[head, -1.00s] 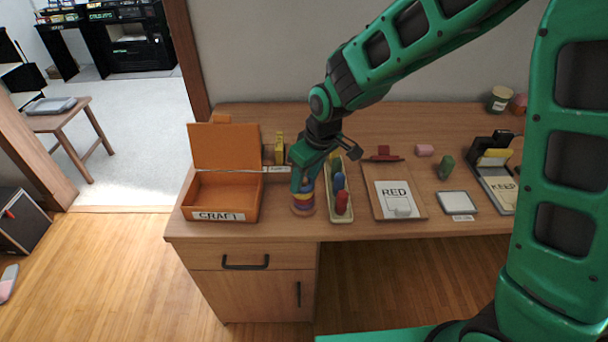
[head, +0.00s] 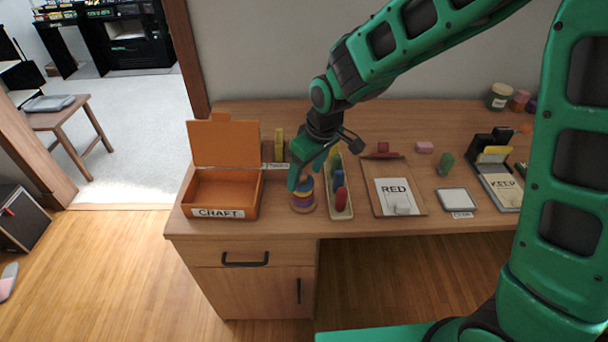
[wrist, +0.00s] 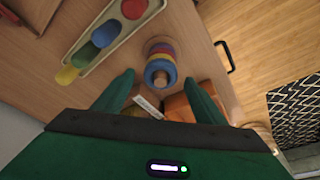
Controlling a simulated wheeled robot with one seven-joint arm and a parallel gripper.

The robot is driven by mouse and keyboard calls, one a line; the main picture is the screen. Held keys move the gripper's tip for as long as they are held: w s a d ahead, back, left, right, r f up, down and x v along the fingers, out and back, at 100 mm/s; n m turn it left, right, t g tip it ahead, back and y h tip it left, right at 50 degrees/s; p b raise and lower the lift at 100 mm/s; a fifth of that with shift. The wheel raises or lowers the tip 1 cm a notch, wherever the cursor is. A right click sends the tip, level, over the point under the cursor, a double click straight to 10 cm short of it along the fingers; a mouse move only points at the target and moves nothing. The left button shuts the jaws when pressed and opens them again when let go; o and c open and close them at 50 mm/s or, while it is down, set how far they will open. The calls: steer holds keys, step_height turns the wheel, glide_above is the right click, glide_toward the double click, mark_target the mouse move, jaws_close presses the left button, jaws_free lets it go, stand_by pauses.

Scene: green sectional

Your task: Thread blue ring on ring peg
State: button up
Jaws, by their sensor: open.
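The ring peg (wrist: 160,79) stands upright on the desk, its wooden tip showing in the wrist view. The blue ring (wrist: 161,66) is around the peg, on top of the stacked rings, and appears to lie flat; it also shows in the head view (head: 304,184). Yellow and purple rings sit below it. My gripper (wrist: 159,77) is open and empty, its two fingers apart on either side of the peg in the wrist view. In the head view my gripper (head: 302,177) is just above the stack and partly hides its top.
An orange CRAFT box (head: 218,212) with its lid up stands left of the stack. A tray (head: 338,212) with several coloured pegs stands close on the right. A board marked RED (head: 413,208) lies farther right. The desk's front edge is close.

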steer(key=v, duration=0.9)
steer(key=shift+r, duration=0.15)
steer(key=s+d+r+m+h, duration=0.1)
steer(key=s+d+m, duration=0.2)
steer(key=d, duration=0.7)
steer(key=s+d+r+m+h, duration=0.1)
steer(key=s+d+m, duration=0.2)
steer(key=d, duration=0.8)
steer(key=s+d+m+g, duration=0.1)
steer(key=s+d+m, duration=0.3)
steer(key=s+d, duration=0.3)
steer(key=s+d+m+g, duration=0.1)
steer(key=s+d+m, duration=0.4)
steer(key=s, duration=0.8)
steer(key=shift+s+d+f, duration=0.2)
steer(key=shift+d+f, duration=0.3)
steer(key=shift+d, duration=0.55)
